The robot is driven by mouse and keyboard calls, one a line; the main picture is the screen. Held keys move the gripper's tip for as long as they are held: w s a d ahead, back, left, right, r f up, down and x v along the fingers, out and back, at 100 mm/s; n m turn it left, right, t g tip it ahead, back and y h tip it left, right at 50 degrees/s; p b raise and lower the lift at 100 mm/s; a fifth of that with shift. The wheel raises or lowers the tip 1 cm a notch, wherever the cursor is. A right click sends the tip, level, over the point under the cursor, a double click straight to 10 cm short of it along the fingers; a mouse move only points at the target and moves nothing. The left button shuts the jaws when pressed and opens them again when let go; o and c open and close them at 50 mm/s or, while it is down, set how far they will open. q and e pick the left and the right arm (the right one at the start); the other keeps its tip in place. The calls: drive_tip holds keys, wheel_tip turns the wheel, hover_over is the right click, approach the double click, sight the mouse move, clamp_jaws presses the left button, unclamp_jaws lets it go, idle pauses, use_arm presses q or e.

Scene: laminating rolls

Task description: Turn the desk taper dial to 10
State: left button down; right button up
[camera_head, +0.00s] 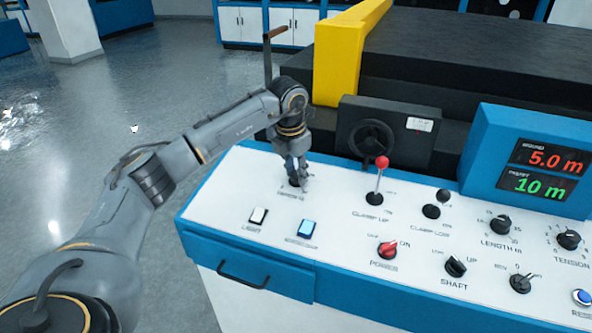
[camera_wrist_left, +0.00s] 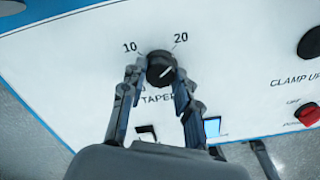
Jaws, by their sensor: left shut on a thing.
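The taper dial (camera_wrist_left: 160,66) is a black round knob on the white panel, with "10" at its upper left and "20" at its upper right. A pale mark shows on the right part of its face; I cannot tell exactly which way it points. My left gripper (camera_wrist_left: 154,72) is shut on the dial, one finger on each side. In the head view my left gripper (camera_head: 298,178) reaches down onto the panel's far left, and its fingers partly hide the dial (camera_head: 293,182). My right gripper is not in view.
The white control panel (camera_head: 345,235) also carries a red-knobbed lever (camera_head: 381,168), a red power switch (camera_head: 388,249), a length knob (camera_head: 500,224) and a blue button (camera_head: 307,228). A display (camera_head: 535,170) reads 5.0 m and 10 m. A black handwheel (camera_head: 371,141) stands behind.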

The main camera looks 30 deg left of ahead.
use_arm(q)
drive_tip(key=n, duration=0.5)
drive_tip(key=shift+n, duration=0.3)
drive_tip(key=n, duration=0.4)
drive_tip(key=shift+n, duration=0.3)
drive_tip(key=n, duration=0.9)
drive_tip(key=shift+n, duration=0.4)
